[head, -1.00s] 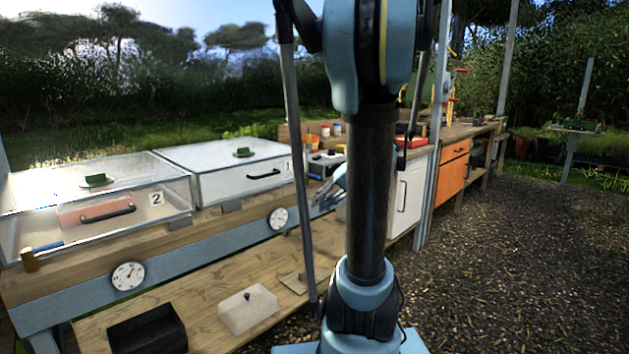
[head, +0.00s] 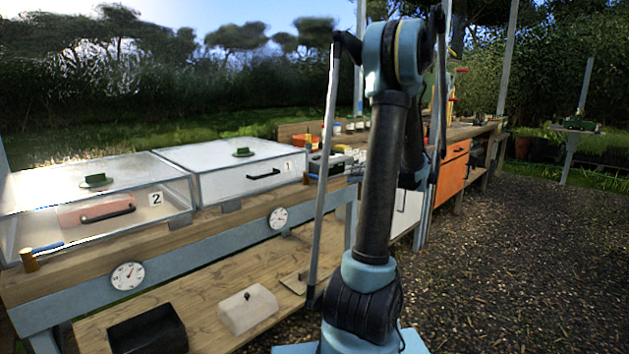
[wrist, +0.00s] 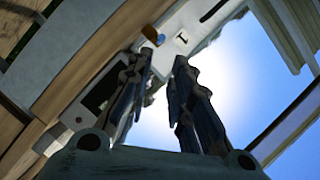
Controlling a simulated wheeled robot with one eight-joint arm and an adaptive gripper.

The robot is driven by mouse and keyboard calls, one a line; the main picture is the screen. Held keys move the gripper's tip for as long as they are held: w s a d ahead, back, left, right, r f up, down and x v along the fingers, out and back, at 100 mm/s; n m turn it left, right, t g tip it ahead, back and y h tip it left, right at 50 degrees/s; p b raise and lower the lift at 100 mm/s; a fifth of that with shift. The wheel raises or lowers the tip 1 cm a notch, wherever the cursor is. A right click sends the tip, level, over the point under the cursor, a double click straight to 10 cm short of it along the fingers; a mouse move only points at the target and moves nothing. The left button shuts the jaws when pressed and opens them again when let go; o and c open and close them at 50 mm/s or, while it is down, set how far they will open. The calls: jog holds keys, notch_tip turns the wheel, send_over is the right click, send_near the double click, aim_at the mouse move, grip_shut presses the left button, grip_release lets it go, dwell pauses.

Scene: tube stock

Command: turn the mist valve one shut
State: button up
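I cannot make out mist valve one for certain in either view. Small red and yellow parts (head: 459,70) show near an upright post beyond the bench, right of my arm in the head view; they are too small to tell whether they are valve handles. My gripper (wrist: 161,62) shows in the wrist view with its two fingers apart and bright sky between them. I see nothing held between them. In the head view my arm hides the gripper.
Two clear-lidded boxes, marked 2 (head: 151,176) and 1 (head: 215,188), stand on the left bench. An orange cabinet (head: 453,172) is under the far bench. A black bin (head: 148,330) and white block (head: 247,310) lie on the lower shelf. Gravel (head: 530,250) at right is clear.

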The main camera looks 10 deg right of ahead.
aim_at(315, 177)
jog(key=x, duration=1.6)
jog(key=shift+w+a+f, duration=0.1)
jog(key=shift+a, duration=0.1)
grip_shut()
